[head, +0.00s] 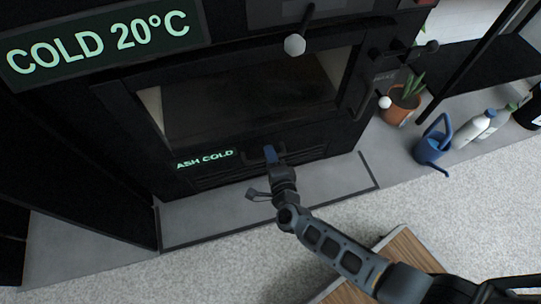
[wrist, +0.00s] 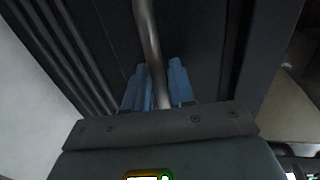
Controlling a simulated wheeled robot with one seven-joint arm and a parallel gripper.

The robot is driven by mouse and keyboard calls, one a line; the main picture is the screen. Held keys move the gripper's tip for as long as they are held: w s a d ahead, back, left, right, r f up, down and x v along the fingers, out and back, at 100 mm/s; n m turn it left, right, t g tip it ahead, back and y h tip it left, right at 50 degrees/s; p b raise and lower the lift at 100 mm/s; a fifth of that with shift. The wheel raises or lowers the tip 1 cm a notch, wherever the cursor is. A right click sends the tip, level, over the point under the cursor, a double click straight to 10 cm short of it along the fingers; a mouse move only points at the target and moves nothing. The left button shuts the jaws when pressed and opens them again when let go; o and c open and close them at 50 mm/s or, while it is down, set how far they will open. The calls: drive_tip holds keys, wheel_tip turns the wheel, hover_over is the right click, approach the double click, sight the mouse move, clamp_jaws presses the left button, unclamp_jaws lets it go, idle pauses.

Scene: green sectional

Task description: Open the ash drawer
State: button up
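The ash drawer (head: 215,173) is a dark panel low on the black stove, below the glass door. It looks closed, flush with the stove front. My gripper (head: 271,155) is at the drawer front, right of the label. In the wrist view, a round metal bar handle (wrist: 149,35) runs between its two blue fingers (wrist: 159,88). The fingers look closed in on both sides of the bar. The handle is mostly hidden by my gripper in the head view.
A green-lit label (head: 205,159) reads "ASH COLD"; a larger sign (head: 100,44) reads "COLD 20°C". A grey hearth slab (head: 220,217) lies before the stove. A wooden-topped piece (head: 402,250) is at lower right.

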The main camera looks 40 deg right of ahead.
clamp_jaws()
drive_tip(key=shift+s, duration=0.15)
drive_tip(key=f+v, duration=0.2)
drive_tip(key=v, duration=1.1)
drive_tip(key=s+f+p+v, duration=0.1)
drive_tip(key=f+v, duration=0.2)
drive_tip(key=v, duration=1)
drive_tip(key=shift+a+f, duration=0.25)
drive_tip(key=shift+f, duration=0.05)
drive_tip(key=shift+o, duration=1.1)
unclamp_jaws()
drive_tip(key=p+v, duration=0.1)
drive_tip(key=v, duration=0.6)
drive_tip(key=shift+s, duration=0.4)
drive_tip(key=shift+r, duration=0.2)
